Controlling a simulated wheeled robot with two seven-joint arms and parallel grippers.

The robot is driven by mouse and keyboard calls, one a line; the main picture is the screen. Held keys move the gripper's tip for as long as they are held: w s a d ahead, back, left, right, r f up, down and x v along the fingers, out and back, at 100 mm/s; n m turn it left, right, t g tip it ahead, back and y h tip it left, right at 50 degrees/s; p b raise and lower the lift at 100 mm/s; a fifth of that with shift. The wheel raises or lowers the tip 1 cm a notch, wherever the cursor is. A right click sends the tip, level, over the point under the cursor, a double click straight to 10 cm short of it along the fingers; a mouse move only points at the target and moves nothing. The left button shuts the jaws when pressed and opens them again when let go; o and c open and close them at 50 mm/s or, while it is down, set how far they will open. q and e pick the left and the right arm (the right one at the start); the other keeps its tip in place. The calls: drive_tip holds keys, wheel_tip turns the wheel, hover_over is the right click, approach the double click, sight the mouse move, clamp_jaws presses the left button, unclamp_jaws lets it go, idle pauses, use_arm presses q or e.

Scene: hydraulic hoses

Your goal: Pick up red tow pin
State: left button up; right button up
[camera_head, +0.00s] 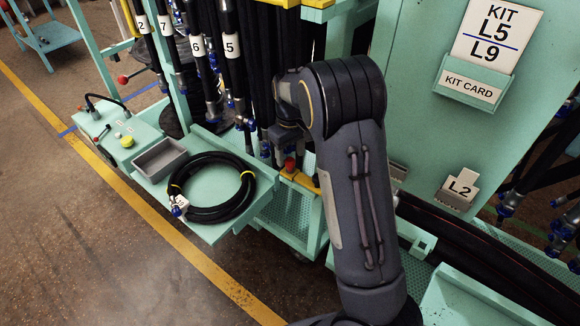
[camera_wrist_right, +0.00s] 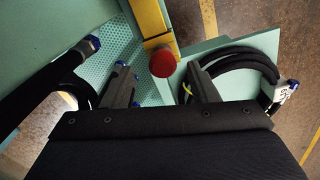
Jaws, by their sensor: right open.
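The red tow pin (camera_head: 289,164) has a round red head and sits on a yellow bar at the corner of the teal cart. In the right wrist view the red head (camera_wrist_right: 164,62) shows between my fingers, at the end of the yellow bar. My right gripper (camera_head: 285,150) is right by the pin in the head view, partly hidden by my own arm. In the right wrist view its two fingers (camera_wrist_right: 160,78) are spread wide, one on each side of the pin, with nothing held. The pin's shaft is hidden. My left gripper is not in view.
A coiled black hose (camera_head: 243,198) with yellow ties lies on a teal shelf beside a grey tray (camera_head: 160,159). Hanging numbered hoses (camera_head: 232,60) stand close behind the gripper. A teal kit panel (camera_head: 420,110) rises at right. Open floor (camera_head: 90,240) lies at left.

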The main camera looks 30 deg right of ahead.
sight(290, 159)
wheel_tip(290, 159, down, 4)
drive_tip(key=shift+s+a+r, duration=0.1)
drive_tip(key=shift+a+r, duration=0.05)
drive_tip(key=shift+r, duration=0.05)
